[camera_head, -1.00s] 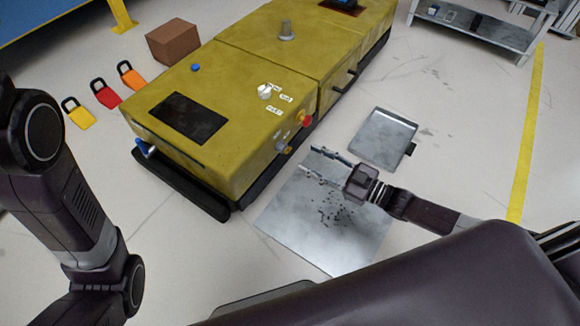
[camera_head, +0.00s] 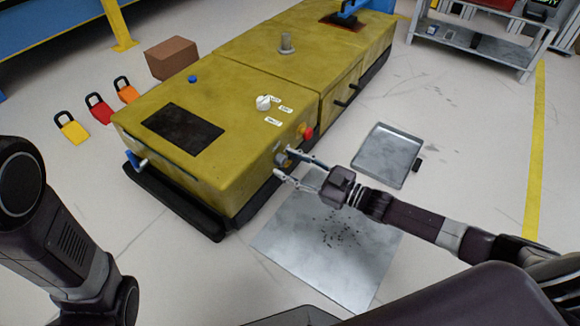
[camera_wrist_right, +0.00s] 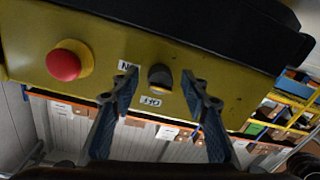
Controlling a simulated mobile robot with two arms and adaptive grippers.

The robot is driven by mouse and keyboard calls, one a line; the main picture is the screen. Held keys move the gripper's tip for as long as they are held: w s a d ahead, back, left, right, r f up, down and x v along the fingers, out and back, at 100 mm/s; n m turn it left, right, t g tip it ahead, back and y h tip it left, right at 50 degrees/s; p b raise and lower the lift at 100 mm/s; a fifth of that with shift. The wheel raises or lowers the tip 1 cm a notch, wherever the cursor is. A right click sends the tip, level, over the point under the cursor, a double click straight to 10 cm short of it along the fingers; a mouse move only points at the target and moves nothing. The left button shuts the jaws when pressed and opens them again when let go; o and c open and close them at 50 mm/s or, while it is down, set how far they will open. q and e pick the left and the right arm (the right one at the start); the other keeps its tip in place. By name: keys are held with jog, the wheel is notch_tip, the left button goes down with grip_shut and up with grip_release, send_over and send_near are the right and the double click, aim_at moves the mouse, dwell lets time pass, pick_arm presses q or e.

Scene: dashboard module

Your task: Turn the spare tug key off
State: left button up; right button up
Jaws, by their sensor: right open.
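The yellow tug (camera_head: 235,110) stands on the floor at centre left. On its side face is a dark round key switch (camera_wrist_right: 160,77), with an ON label (camera_wrist_right: 128,67) and an OFF label (camera_wrist_right: 150,100) beside it. In the head view the switch (camera_head: 282,158) is partly hidden by my gripper. My right gripper (camera_head: 287,164) is open in front of that face. In the right wrist view its fingertips (camera_wrist_right: 160,82) stand on either side of the switch; I cannot tell whether they touch it. Which label the key points to is unclear. My left gripper is out of view.
A red stop button (camera_head: 307,132) sits beside the switch. A white knob (camera_head: 263,103) is on the tug's top. A metal sheet (camera_head: 345,265) and a grey tray (camera_head: 387,155) lie on the floor. Padlock-shaped tags (camera_head: 71,128) and a cardboard box (camera_head: 171,58) are behind the tug.

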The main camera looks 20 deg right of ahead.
jog(key=shift+c, duration=0.6)
grip_shut()
